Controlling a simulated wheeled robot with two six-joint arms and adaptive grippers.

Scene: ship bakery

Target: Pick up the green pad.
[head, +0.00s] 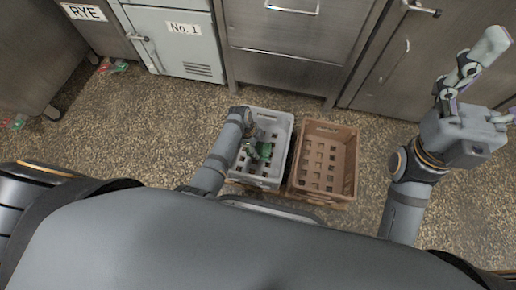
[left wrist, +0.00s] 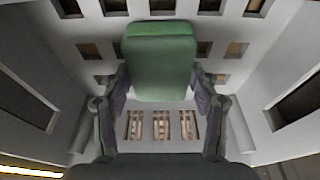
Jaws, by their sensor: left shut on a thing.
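The green pad (left wrist: 160,62) is a rounded green block. It sits between the two fingers of my left gripper (left wrist: 160,92), which is shut on it, inside the grey crate. In the head view the left gripper (head: 256,150) reaches down into the grey crate (head: 275,184), and a bit of green (head: 265,151) shows beside its fingers. In the left wrist view the crate's slotted floor and walls surround the pad; I cannot tell whether it touches the floor. My right gripper (head: 500,82) is raised at the far right, open and empty, with its fingers spread apart.
A brown crate (head: 345,190) stands just right of the grey one and looks empty. Steel cabinets (head: 290,45) and a "No. 1" locker (head: 180,45) line the back. Small red and green items (head: 113,68) lie on the floor at left. The speckled floor (head: 130,130) left of the crates is clear.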

